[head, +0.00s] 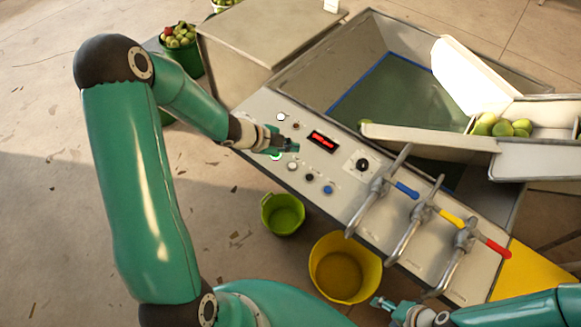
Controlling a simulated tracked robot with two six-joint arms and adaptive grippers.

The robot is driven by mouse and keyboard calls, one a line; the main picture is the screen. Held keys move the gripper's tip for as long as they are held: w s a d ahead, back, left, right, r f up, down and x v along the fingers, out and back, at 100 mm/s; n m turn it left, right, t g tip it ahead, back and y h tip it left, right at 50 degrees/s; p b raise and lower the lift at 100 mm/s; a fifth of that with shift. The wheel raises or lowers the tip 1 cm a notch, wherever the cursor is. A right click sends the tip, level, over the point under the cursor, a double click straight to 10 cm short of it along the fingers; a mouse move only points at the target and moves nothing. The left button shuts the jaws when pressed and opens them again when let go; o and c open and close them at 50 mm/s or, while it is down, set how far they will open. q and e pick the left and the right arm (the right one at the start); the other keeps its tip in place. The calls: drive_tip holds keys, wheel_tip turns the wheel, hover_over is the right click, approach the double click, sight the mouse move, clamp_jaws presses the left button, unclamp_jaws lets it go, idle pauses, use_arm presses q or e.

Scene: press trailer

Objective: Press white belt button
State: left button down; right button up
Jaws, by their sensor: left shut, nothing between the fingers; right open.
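The grey control panel (262,103) slopes across the middle of the head view. A white button (292,166) sits in its lower row, between a mostly hidden green button (276,157) and a dark button (309,176). Another white round piece (281,117) sits near the panel's upper left; I cannot read any labels. My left gripper (291,147) is shut and empty over the panel, just above the lower white button in the picture. I cannot tell whether it touches the panel. My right gripper (378,302) is open at the bottom, beside the yellow bucket (374,263).
A blue button (328,189), a black knob (362,164) and a red display (322,141) share the panel. Levers with blue (406,190), yellow (451,218) and red (497,248) handles stand to the right. A green bucket (283,214) stands below the panel.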

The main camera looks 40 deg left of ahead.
use_arm(q)
drive_tip(key=b, duration=0.3)
hover_over(291, 166)
wheel_tip(291, 166, down, 4)
drive_tip(key=shift+f, duration=0.2)
drive_tip(key=shift+f+b, duration=0.75)
drive_tip(key=shift+b, duration=0.05)
drive_tip(key=shift+f, duration=0.15)
drive_tip(key=shift+f+b, duration=0.25)
drive_tip(key=shift+b, duration=0.05)
